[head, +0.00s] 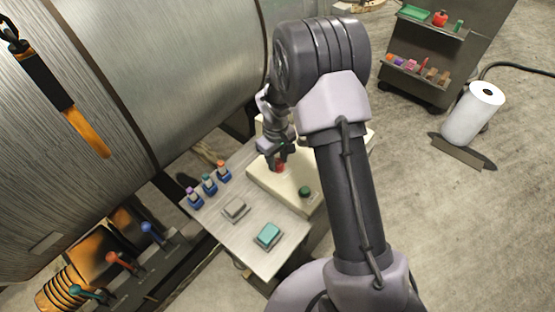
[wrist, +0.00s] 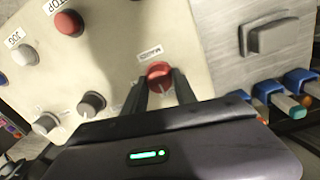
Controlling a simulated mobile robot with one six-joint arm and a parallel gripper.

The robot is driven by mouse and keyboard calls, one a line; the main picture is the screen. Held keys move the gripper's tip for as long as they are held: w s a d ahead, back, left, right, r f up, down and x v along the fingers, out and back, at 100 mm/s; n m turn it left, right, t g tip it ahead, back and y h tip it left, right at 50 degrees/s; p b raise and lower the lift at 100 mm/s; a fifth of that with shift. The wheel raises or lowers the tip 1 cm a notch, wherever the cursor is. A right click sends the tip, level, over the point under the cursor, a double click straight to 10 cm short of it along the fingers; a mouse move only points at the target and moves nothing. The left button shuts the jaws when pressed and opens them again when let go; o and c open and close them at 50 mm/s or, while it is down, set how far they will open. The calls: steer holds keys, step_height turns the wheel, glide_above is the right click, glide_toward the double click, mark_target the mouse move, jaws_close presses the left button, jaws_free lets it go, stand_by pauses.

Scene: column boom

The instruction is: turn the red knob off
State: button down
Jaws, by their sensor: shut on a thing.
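The red knob (wrist: 159,71) sits on a cream control panel (wrist: 115,55), beside a small printed label. My gripper (wrist: 161,82) has one dark finger on each side of the knob and is shut on it. In the head view, my gripper (head: 278,162) reaches down onto the red knob (head: 280,168) on the cream panel (head: 262,184). The fingers cover part of the knob's sides.
The bench holds a teal button (head: 268,234) and a grey button (head: 234,208). A large metal cylinder (head: 170,70) stands close behind.

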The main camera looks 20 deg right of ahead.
steer(key=c, duration=1)
jaws_free()
step_height(320, 180, up, 17)
steer(key=p, duration=0.4)
steer(key=shift+s+a+r, duration=0.15)
steer(key=shift+a+r, duration=0.05)
steer(key=shift+a, duration=0.1)
